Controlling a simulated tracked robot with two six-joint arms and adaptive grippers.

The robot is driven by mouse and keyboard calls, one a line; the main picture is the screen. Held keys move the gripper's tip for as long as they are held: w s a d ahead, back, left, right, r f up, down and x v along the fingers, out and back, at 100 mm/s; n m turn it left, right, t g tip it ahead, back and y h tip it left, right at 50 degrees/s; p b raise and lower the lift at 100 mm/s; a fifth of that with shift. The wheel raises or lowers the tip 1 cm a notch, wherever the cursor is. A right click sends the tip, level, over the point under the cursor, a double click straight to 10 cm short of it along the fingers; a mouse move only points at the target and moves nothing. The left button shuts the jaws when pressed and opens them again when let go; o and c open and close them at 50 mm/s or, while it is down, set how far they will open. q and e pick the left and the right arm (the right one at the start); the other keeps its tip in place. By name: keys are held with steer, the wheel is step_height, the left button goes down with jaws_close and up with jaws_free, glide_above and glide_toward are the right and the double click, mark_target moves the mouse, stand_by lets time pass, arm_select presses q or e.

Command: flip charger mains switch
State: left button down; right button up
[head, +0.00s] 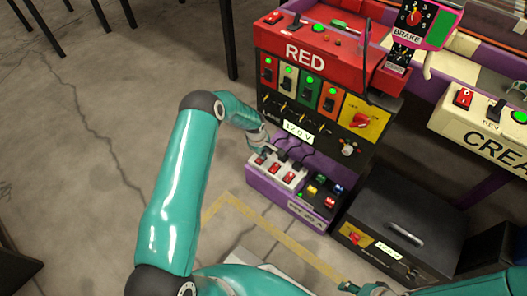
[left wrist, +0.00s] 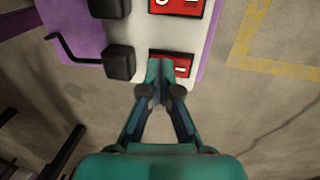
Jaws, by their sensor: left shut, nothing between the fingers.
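A white socket strip (head: 291,180) with red rocker switches and black plugs lies on a purple base beside the red cabinet. My left gripper (head: 260,143) is shut and empty at the strip's far left end. In the left wrist view its closed tips (left wrist: 164,72) are over the edge of the end red rocker switch (left wrist: 183,67), partly hiding it; I cannot tell if they touch. A black plug (left wrist: 120,62) sits beside that switch, and another red rocker (left wrist: 180,5) is further along. My right gripper (head: 366,289) shows only partly at the bottom edge.
The red cabinet (head: 305,55) with lit green switches rises behind the strip. Open floor (head: 90,150) lies to the left.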

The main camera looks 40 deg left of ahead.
arm_select(q)
steer(key=shift+f, duration=0.1)
steer(key=shift+d+f, duration=0.1)
steer(key=shift+f, duration=0.05)
steer(key=shift+s+r, duration=0.1)
steer(key=shift+r, duration=0.15)
steer(key=shift+s+f, duration=0.1)
arm_select(e)
steer(key=shift+w+r, duration=0.1)
steer(key=shift+w, duration=0.2)
arm_select(q)
steer(key=shift+s, duration=0.65)
arm_select(e)
steer(key=shift+r, duration=0.2)
arm_select(q)
steer(key=shift+r+p, duration=0.5)
steer(key=shift+r, duration=0.05)
step_height(320, 180, up, 13)
steer(key=s+p, duration=0.3)
steer(key=p, duration=0.1)
steer(key=shift+a+f, duration=0.2)
steer(key=shift+a, duration=0.05)
arm_select(e)
step_height(320, 180, up, 5)
steer(key=shift+a+f, duration=0.15)
